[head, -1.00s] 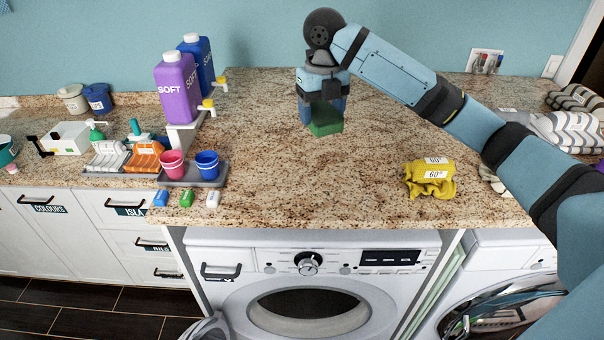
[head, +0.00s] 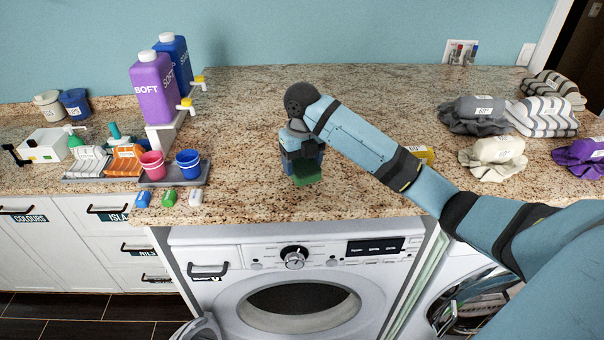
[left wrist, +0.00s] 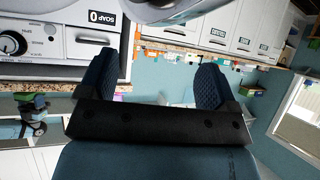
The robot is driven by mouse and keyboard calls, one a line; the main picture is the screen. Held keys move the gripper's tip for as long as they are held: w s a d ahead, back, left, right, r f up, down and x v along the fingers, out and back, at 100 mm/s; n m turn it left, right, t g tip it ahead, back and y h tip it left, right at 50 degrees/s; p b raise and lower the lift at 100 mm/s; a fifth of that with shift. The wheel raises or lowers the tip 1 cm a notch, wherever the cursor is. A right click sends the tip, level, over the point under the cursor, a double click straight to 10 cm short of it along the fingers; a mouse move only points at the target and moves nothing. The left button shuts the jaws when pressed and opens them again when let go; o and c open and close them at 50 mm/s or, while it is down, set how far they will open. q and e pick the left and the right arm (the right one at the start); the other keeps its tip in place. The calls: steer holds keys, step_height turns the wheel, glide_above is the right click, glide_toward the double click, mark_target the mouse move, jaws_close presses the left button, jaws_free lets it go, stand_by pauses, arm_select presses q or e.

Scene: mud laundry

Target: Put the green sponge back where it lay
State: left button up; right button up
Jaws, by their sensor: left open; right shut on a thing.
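The green sponge (head: 307,173) is a dark green block in the head view, at the front middle of the granite counter. My right gripper (head: 303,162) points down and is shut on it from above, hiding its top. I cannot tell whether the sponge's underside touches the counter or hovers just over it. My left gripper is out of the head view. In the left wrist view my left gripper (left wrist: 155,82) is open, its two dark blue pads wide apart with nothing held between them.
A grey tray (head: 205,181) with pink and blue cups stands left of the sponge. Small blue, green and white pieces (head: 168,198) lie before it. A yellow cloth (head: 421,153) is partly behind my right arm. Folded laundry (head: 542,117) lies at right. Counter around the sponge is clear.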

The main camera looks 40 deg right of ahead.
mark_target(302, 163)
step_height(302, 163, down, 3)
steer(key=shift+f, duration=0.2)
arm_select(q)
steer(key=shift+s+r, duration=0.15)
steer(key=shift+s, duration=0.05)
arm_select(e)
steer(key=shift+f, duration=0.1)
arm_select(q)
steer(key=shift+s+p, duration=0.1)
steer(key=shift+p, duration=0.2)
arm_select(e)
steer(key=o, duration=0.9)
steer(key=shift+r, duration=0.3)
step_height(302, 163, up, 11)
steer(key=shift+f, duration=0.2)
steer(key=shift+r, duration=0.45)
